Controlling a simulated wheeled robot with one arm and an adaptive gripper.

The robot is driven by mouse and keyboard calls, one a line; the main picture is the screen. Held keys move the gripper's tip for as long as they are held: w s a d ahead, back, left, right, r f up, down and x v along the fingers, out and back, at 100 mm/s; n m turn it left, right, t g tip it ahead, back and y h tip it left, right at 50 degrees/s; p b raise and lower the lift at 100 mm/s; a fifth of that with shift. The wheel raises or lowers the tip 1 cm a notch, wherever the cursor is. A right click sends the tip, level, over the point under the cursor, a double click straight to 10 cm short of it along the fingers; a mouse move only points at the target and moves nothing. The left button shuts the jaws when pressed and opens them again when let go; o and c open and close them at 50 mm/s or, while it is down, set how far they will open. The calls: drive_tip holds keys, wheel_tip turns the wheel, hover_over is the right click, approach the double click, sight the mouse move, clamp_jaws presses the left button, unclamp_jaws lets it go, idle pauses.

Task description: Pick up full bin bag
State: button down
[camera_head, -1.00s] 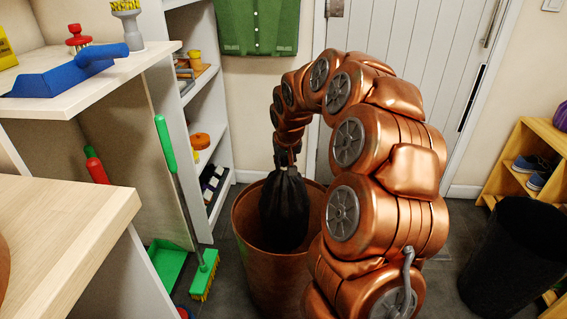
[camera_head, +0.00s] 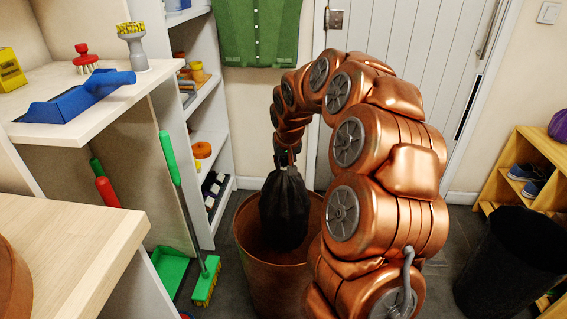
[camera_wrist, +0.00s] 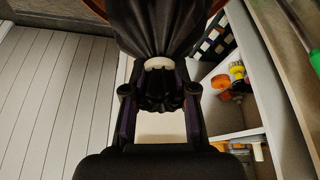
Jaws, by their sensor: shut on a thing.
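The full bin bag (camera_head: 285,212) is black, with a gathered neck at the top. It hangs upright from my gripper (camera_head: 287,155) in the head view. It is over the mouth of a copper-brown bin (camera_head: 273,275), and its lower part sits below the far rim in the picture. In the wrist view my gripper (camera_wrist: 158,112) is shut on the gathered neck of the bag (camera_wrist: 160,35), just by a pale tie band (camera_wrist: 158,63). I cannot tell whether the bag touches the bin's inside.
A black bin (camera_head: 512,262) stands at the right, near a wooden shoe shelf (camera_head: 520,165). A green broom (camera_head: 205,282) and dustpan (camera_head: 168,268) are left of the copper bin. A wooden worktop (camera_head: 70,245) is at the near left. A white door (camera_head: 420,60) is behind.

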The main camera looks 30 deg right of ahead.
wheel_tip(320, 180, up, 15)
drive_tip(key=p, duration=1.4)
drive_tip(key=shift+p, duration=0.3)
idle(0.6)
drive_tip(key=shift+r, duration=0.2)
